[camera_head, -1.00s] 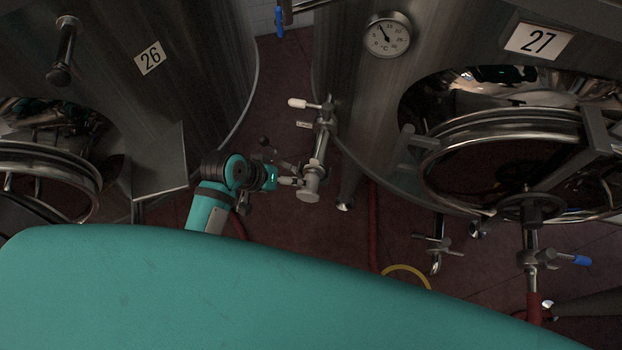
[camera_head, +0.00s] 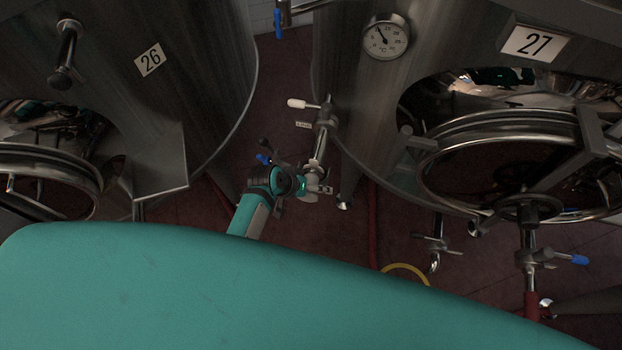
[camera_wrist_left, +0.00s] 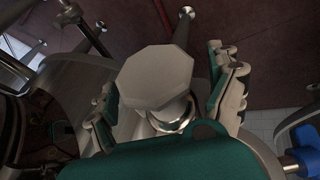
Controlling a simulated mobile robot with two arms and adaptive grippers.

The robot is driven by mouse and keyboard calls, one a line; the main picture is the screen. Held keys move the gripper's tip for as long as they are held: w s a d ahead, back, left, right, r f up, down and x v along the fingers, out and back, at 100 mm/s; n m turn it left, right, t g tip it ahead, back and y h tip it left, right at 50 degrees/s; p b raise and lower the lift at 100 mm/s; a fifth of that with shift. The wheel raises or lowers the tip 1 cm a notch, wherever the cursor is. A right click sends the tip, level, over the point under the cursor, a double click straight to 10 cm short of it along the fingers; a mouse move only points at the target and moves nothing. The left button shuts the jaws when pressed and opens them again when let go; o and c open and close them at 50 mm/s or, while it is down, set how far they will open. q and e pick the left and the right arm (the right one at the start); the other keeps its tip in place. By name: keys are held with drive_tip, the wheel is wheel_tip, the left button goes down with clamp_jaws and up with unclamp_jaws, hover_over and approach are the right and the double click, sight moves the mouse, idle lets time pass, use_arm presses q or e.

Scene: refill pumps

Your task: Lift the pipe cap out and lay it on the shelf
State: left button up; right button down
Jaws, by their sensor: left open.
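The pipe cap (camera_wrist_left: 157,77) is a pale, faceted disc at the end of a metal pipe fitting (camera_head: 319,145) on the front of tank 27. My left gripper (camera_head: 318,189) is at the lower end of this fitting and partly hides the cap in the head view. In the left wrist view my left gripper (camera_wrist_left: 167,95) is open, with one finger on each side of the cap. I see a gap on the right side; contact on the left side is unclear. I cannot make out the shelf. My right gripper is not in view.
Tank 26 (camera_head: 215,70) stands at left and tank 27 (camera_head: 345,90) at right, with a narrow floor gap between. A white-handled valve (camera_head: 300,104) sits above my gripper. A red hose (camera_head: 373,220) and a tank leg (camera_head: 348,187) are to its right.

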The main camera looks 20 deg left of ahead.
use_arm(q)
drive_tip(key=c, duration=1.7)
drive_tip(key=shift+r, duration=0.1)
drive_tip(key=shift+w+r, duration=0.1)
drive_tip(key=shift+r, duration=0.45)
wheel_tip(320, 180, up, 2)
drive_tip(key=shift+r, duration=0.1)
drive_tip(key=shift+s+a+r+b, duration=0.25)
drive_tip(key=shift+s+a+b, duration=0.25)
drive_tip(key=shift+s+a, duration=1.4)
drive_tip(key=shift+s+a+r+b, duration=0.45)
drive_tip(key=shift+s+a, duration=0.7)
drive_tip(key=shift+s, duration=1.4)
drive_tip(key=shift+s+a+r+b, duration=0.1)
drive_tip(key=shift+s+a+b, duration=0.5)
drive_tip(key=shift+s+a, duration=1.3)
drive_tip(key=shift+s+d, duration=0.25)
drive_tip(key=shift+d, duration=0.1)
